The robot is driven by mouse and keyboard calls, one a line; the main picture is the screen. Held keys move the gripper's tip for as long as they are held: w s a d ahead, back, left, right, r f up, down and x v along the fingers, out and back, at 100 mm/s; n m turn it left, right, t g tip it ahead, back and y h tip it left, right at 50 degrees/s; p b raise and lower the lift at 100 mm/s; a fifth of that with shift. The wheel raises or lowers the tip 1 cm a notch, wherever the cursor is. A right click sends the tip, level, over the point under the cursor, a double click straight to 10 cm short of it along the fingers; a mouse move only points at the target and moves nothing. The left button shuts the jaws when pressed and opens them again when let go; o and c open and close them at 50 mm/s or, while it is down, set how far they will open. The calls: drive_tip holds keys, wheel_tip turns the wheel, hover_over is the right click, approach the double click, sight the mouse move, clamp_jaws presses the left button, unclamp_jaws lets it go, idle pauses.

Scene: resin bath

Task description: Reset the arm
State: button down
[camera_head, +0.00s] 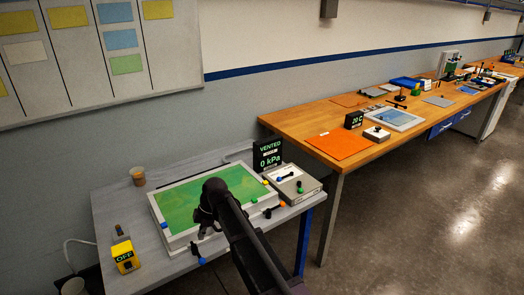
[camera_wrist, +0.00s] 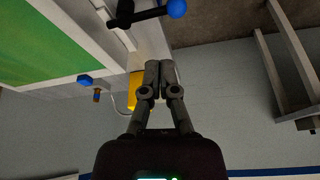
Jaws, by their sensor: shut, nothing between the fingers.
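My gripper (camera_wrist: 160,75) is shut and empty in the wrist view, its two fingers side by side. In the head view my arm reaches forward over the front edge of the grey table, and my gripper (camera_head: 205,222) is dark and partly hidden by the arm. It is near the front rim of the white-framed bath (camera_head: 172,243) with a green surface. A blue-knobbed lever (camera_head: 197,252) is at the front of the bath; a blue-knobbed handle (camera_wrist: 176,9) also shows at the top of the wrist view. Whether my gripper touches anything is not clear.
A yellow box marked OFF (camera_head: 125,257) stands at the table's left front. A display reading VENTED 0 kPa (camera_head: 268,154) and a grey control box (camera_head: 293,186) stand right of the bath.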

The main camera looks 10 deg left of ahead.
drive_tip(key=w+d+m+t+h, duration=0.1)
drive_tip(key=w+d+m+t, duration=0.15)
drive_tip(key=d+m, duration=1.75)
drive_tip(key=s+d+m+h, duration=0.1)
drive_tip(key=s+d+m, duration=0.1)
drive_tip(key=d, duration=1.3)
drive_tip(key=s+d+m+h+p, duration=0.1)
drive_tip(key=s+d, duration=0.3)
drive_tip(key=d, duration=1.1)
drive_tip(key=shift+s+r+m, duration=0.15)
drive_tip(key=shift+s+m, duration=0.2)
drive_tip(key=shift+m, duration=0.45)
